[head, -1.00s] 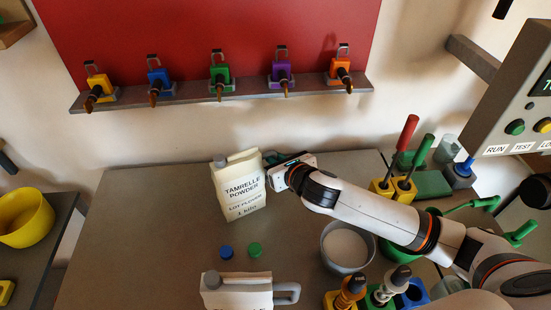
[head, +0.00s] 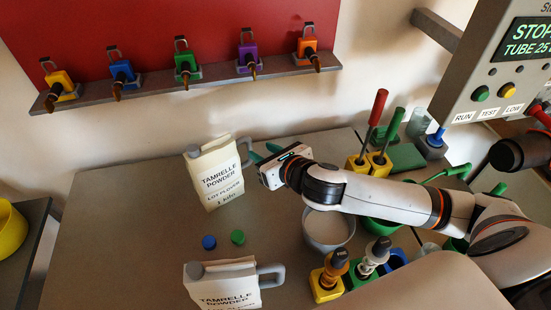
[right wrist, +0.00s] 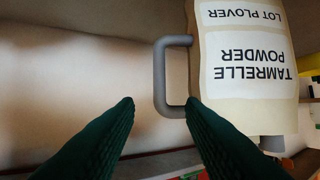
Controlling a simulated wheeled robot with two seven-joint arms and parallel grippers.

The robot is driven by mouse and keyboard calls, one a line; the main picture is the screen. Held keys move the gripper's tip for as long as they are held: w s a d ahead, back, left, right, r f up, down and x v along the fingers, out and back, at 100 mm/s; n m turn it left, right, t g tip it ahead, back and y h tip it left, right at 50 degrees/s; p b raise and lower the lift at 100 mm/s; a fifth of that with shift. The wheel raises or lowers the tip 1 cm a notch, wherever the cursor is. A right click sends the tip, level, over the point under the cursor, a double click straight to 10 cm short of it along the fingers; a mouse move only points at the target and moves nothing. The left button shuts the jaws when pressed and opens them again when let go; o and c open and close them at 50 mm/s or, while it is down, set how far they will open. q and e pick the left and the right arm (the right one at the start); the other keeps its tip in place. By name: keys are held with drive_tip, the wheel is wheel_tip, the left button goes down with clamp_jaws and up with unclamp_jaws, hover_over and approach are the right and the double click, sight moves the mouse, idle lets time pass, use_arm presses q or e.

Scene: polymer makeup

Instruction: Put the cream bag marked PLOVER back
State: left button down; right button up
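The cream bag marked PLOVER (head: 217,180) stands upright on the grey bench in the head view, with a grey spout at its top left and a grey handle on its right. In the right wrist view the bag (right wrist: 248,100) appears upside down, its grey handle (right wrist: 160,75) turned towards the fingers. My right gripper (head: 265,153) is just right of the handle. In the wrist view its two green fingers (right wrist: 160,104) are apart, with the handle near the right fingertip; I cannot tell whether they touch. My left gripper is not in view.
A second cream bag (head: 224,287), its lot name unreadable, stands nearer. Blue (head: 209,242) and green (head: 238,237) caps lie between the bags. A grey bowl (head: 328,230) and tool blocks (head: 327,283) stand right. Padlocks hang along a shelf (head: 215,77) behind. The bench's left is clear.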

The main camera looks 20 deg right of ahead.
drive_tip(key=v, duration=0.5)
drive_tip(key=shift+w, duration=0.1)
idle(0.3)
